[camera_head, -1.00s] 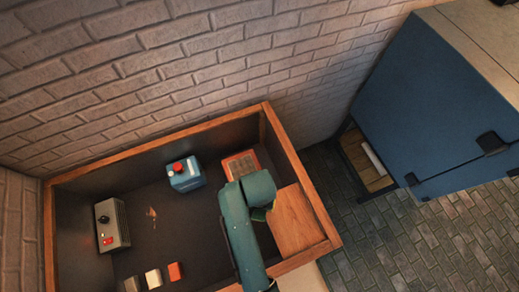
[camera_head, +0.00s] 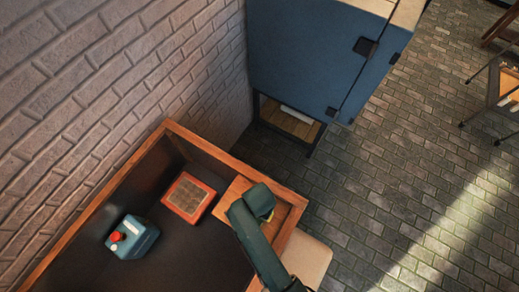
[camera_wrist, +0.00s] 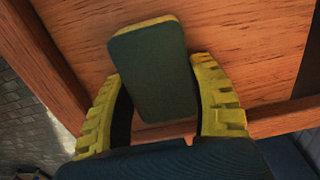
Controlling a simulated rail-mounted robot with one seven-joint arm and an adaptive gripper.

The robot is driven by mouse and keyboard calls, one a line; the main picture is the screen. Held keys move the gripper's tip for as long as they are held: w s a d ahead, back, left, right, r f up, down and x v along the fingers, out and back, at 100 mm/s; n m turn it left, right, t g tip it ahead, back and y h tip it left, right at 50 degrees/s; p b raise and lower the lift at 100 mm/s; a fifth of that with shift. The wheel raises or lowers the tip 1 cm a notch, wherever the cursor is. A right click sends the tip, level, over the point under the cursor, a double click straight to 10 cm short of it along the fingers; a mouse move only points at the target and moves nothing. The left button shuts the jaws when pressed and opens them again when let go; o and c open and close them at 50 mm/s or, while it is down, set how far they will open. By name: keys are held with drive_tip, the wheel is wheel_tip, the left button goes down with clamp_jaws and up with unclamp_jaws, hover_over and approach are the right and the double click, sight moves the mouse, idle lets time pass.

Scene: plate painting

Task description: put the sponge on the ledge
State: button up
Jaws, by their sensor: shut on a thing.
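The sponge (camera_wrist: 147,72) is a dark green slab with a yellow layer along its far edge. My gripper (camera_wrist: 158,78) has yellow, ridged fingers, one on either side of the sponge, and is shut on it. The wooden ledge (camera_wrist: 240,55) lies behind and beneath the sponge; I cannot tell whether they touch. In the head view, the ledge (camera_head: 229,196) fills the right end of the dark wood-rimmed box. There my gripper (camera_head: 265,217) is over the ledge, and my arm hides most of the sponge.
An orange framed block (camera_head: 187,197) lies on the dark floor left of the ledge. A blue box with a red button (camera_head: 131,238) stands further left. The wooden rim (camera_head: 225,156) borders the ledge. A blue cabinet (camera_head: 310,60) stands beyond.

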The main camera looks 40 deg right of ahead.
drive_tip(key=shift+f, duration=0.15)
drive_tip(key=o, duration=0.7)
